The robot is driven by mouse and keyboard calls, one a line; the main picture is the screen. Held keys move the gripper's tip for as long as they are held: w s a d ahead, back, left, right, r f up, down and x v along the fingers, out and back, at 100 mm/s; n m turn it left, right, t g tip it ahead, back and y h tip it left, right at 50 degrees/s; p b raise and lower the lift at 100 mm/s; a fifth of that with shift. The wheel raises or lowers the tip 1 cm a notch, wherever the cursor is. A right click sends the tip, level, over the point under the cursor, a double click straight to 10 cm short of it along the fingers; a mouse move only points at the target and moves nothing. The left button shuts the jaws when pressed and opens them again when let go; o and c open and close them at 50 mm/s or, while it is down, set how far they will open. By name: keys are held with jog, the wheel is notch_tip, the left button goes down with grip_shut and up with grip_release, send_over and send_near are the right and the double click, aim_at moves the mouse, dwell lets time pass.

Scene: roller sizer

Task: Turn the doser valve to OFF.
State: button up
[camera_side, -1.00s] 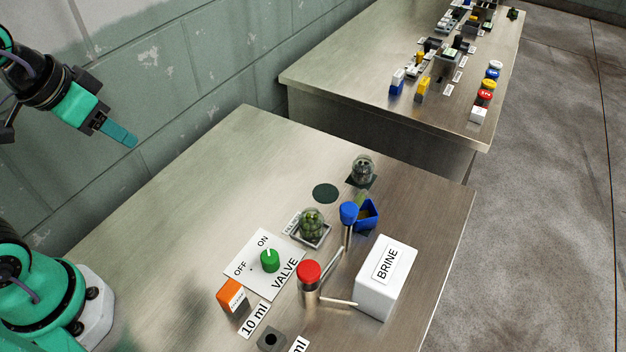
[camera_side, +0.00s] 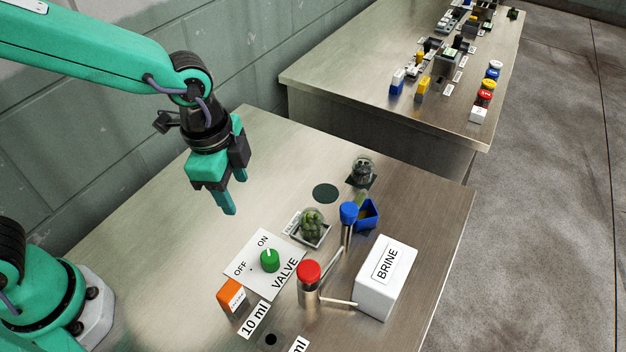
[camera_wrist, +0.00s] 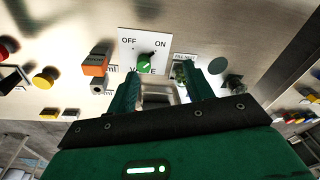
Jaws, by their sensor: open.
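The doser valve is a green knob (camera_side: 270,260) on a white plate (camera_side: 247,267) marked OFF, ON and VALVE. In the side view a pale mark on the knob points up towards the ON label. The knob also shows in the wrist view (camera_wrist: 146,64), where the plate lies between and beyond the fingers. My gripper (camera_side: 236,194) is open and empty, fingers pointing down, above the table behind and to the left of the plate in the side view. It is apart from the knob. The gripper also shows in the wrist view (camera_wrist: 157,80).
A red-capped cylinder (camera_side: 308,284), a blue-capped post (camera_side: 348,225) and a white BRINE box (camera_side: 386,278) stand right of the plate. A jar on a small tray (camera_side: 312,228) stands close behind it. An orange block (camera_side: 231,295) is at its front left. The table's back left is clear.

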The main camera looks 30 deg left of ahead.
aim_at(269, 256)
jog(key=d+f+m, duration=0.1)
jog(key=d+f, duration=0.1)
jog(key=s+d+f+m, duration=0.1)
jog(key=d+f+m, duration=0.1)
jog(key=d+f+m+g, duration=0.1)
jog(key=d+f, duration=0.1)
jog(key=shift+s+d+f+y, duration=0.1)
jog(key=shift+s+d+y, duration=0.15)
jog(key=shift+d+y, duration=0.15)
jog(key=shift+f, duration=3.9)
jog(key=shift+c, duration=0.2)
jog(key=c, duration=0.9)
